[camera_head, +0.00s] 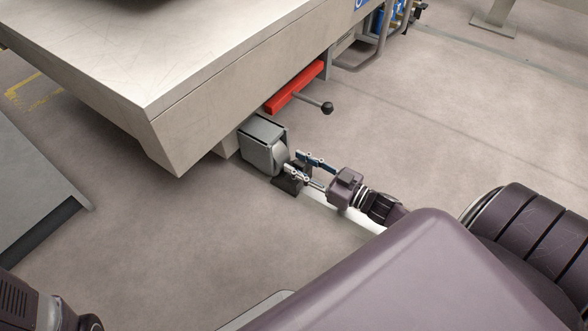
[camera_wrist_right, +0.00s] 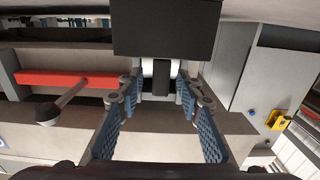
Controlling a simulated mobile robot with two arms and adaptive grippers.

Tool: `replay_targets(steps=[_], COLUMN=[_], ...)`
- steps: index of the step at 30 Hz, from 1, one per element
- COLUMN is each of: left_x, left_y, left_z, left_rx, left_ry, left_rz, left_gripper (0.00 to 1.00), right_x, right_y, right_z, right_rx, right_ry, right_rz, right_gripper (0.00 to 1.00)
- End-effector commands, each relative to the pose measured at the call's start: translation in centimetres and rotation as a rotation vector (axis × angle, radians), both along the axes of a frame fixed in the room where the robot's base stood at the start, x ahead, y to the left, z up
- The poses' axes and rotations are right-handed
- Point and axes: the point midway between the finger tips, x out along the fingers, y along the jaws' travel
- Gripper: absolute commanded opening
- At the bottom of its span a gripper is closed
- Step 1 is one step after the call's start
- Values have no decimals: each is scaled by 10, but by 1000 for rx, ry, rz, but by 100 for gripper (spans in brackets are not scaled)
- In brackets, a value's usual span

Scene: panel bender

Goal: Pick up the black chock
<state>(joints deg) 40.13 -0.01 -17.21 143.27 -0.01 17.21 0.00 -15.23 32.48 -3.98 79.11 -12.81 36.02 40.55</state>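The black chock (camera_head: 288,185) is on the floor in the head view, against the front of a grey wheel (camera_head: 281,158) under the machine. My right gripper (camera_head: 304,167) reaches in from the right, its two blue-padded fingers spread. They are at the chock and partly cover it; I cannot tell whether they touch it. My left gripper is not in view.
The machine's pale table (camera_head: 150,75) overhangs the wheel's grey housing (camera_head: 262,143). A red bar (camera_head: 296,88) with a black-knobbed lever (camera_head: 327,107) sticks out close above the gripper in the head view. Open floor (camera_head: 450,120) lies to the right.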

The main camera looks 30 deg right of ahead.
Motion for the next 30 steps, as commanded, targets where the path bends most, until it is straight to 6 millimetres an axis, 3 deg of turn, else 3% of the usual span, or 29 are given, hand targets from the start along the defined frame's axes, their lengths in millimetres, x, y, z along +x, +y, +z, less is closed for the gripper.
replay_targets(steps=[3, 13, 22, 30], left_x=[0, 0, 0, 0], left_y=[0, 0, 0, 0], left_z=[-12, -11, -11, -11], left_rx=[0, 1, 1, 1], left_ry=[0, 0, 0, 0], left_rz=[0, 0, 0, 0], left_gripper=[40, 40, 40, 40], right_x=[12, 15, 15, 15], right_y=[5, 7, 7, 7], right_z=[-2, 0, 0, 0], right_rx=[2, 1, 1, 1], right_ry=[-1, 0, 0, 1], right_rz=[1, 0, 0, 0], right_gripper=[33, 32, 0, 0])
